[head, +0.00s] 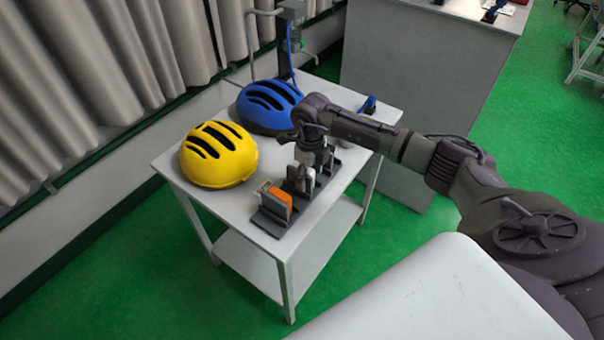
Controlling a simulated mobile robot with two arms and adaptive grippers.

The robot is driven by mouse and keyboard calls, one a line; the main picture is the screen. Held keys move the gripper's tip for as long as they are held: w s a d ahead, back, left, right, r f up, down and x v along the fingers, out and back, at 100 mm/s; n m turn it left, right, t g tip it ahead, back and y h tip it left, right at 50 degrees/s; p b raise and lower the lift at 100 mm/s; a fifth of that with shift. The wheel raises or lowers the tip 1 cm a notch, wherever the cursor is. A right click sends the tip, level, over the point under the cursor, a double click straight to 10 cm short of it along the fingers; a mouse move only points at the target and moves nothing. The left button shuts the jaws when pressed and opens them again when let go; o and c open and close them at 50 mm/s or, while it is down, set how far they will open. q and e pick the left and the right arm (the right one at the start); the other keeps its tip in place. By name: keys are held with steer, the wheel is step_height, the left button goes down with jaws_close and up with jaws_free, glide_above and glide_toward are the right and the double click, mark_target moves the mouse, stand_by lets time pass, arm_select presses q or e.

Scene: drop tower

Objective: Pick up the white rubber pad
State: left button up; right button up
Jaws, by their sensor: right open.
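A dark rack (271,222) with upright slots stands at the front right of the white table. An orange pad (279,196) stands in its near end. A pale, whitish piece (306,179) shows in the rack's middle, directly under my right gripper; it may be the white rubber pad, but it is too small and partly covered to be sure. My right gripper (305,171) is open and points down over the rack's middle. I cannot tell whether its fingers touch the pale piece. My left gripper is not in view.
A yellow helmet (219,170) and a blue helmet (262,116) sit on the white table (228,207) left of and behind the rack. A dark stand (291,42) rises behind the table. A grey cabinet (400,75) stands further back. Green floor surrounds the table.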

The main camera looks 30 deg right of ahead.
steer(key=shift+f, duration=0.6)
jaws_close()
steer(key=shift+r, duration=0.2)
